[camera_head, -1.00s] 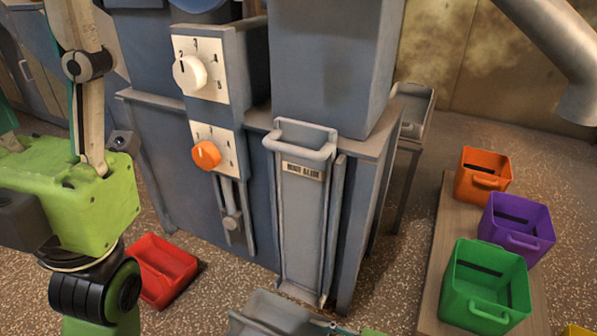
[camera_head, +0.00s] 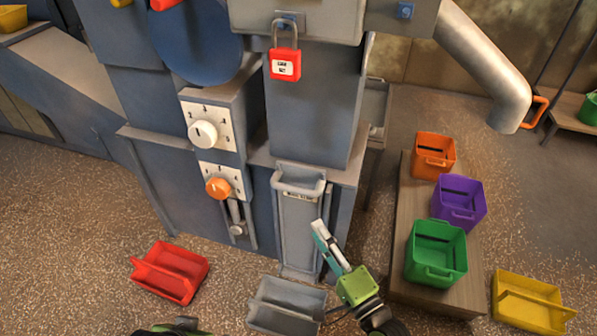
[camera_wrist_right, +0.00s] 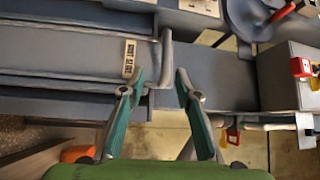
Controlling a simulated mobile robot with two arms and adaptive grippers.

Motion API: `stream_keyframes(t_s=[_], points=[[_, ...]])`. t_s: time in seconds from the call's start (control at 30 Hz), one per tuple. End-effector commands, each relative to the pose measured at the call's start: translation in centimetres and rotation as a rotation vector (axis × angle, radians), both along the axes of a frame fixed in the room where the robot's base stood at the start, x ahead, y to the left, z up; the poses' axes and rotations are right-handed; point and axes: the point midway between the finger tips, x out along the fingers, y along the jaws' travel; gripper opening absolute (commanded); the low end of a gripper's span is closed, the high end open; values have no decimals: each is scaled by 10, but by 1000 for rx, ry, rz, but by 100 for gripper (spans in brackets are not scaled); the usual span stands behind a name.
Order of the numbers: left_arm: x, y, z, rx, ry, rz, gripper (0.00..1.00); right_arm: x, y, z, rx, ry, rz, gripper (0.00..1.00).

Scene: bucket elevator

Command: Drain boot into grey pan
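The boot (camera_head: 345,225) is the lower blue-grey housing of the machine. On its front is a grey slide panel (camera_head: 297,235) with a label and a loop handle (camera_head: 300,185) at its top. The panel is down in its frame. The grey pan (camera_head: 270,318) lies on the floor below it and looks empty. My right gripper (camera_head: 318,232) is just in front of the panel's right side, below the handle. In the right wrist view my right gripper (camera_wrist_right: 161,80) is open, with the handle (camera_wrist_right: 165,58) showing beyond the gap between its teal fingertips.
A red bin (camera_head: 180,258) lies on the floor left of the pan. Orange (camera_head: 434,143), purple (camera_head: 477,187) and green bins (camera_head: 436,232) stand on a low bench (camera_head: 408,180) at right, with a yellow bin (camera_head: 535,300) beyond. A red padlock (camera_head: 285,66) hangs above.

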Motion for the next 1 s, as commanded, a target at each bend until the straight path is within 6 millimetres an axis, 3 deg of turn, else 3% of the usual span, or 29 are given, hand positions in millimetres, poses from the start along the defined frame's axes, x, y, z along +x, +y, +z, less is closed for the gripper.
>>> stream_keyframes(t_s=[0.03,0.17,0.37,0.7,1.0], points=[[-13,3,1,7,41,2,52,0,2,10,-11,-19,-1,30],[-26,5,-4,14,82,5,52,3,5,14,-24,-43,-2,30],[-27,6,3,14,75,5,52,28,18,17,-20,-43,-2,30],[-33,7,24,13,61,6,52,91,50,25,-20,-41,-2,30],[-34,7,22,13,61,6,52,119,65,28,-22,-37,-2,30]])
